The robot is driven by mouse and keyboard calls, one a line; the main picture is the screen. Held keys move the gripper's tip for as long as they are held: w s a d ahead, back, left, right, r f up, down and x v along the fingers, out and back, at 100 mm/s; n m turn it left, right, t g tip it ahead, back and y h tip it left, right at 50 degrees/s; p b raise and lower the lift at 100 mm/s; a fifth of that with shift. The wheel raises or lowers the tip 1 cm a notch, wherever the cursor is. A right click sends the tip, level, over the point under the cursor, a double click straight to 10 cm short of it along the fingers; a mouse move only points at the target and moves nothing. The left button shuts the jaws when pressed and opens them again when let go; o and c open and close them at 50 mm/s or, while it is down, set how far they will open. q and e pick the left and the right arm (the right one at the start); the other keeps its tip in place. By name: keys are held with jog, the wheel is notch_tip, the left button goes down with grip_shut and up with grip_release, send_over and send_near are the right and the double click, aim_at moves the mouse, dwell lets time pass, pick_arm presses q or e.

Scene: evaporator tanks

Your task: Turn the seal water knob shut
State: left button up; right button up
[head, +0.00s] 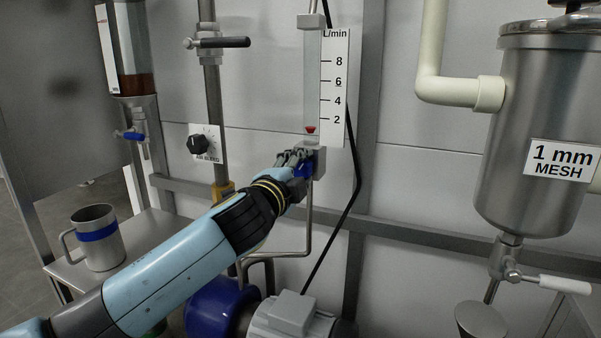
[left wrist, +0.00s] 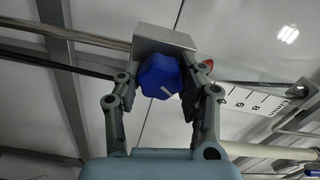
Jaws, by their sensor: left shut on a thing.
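The blue seal water knob (head: 303,168) sits on a grey metal block (head: 318,160) at the foot of the flow meter tube. In the left wrist view the knob (left wrist: 160,76) is a faceted blue knob with a short white mark, in front of the block (left wrist: 163,40). My left gripper (head: 298,160) is shut on the knob, with one finger on each side of it in the left wrist view (left wrist: 160,88). The flow meter (head: 312,85) has a red float (head: 310,130) below the 2 mark. My right gripper is not in view.
A black cable (head: 352,150) hangs right of the meter. A black knob (head: 198,144) and a black-handled valve (head: 222,42) are to the left. A steel mug (head: 97,245) stands on a shelf. A 1 mm mesh tank (head: 535,120) is at right.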

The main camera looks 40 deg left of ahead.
pick_arm(q)
jog(key=n, duration=0.4)
jog(key=shift+f+b, duration=0.15)
jog(key=shift+b, duration=0.25)
jog(key=shift+n, duration=1.2)
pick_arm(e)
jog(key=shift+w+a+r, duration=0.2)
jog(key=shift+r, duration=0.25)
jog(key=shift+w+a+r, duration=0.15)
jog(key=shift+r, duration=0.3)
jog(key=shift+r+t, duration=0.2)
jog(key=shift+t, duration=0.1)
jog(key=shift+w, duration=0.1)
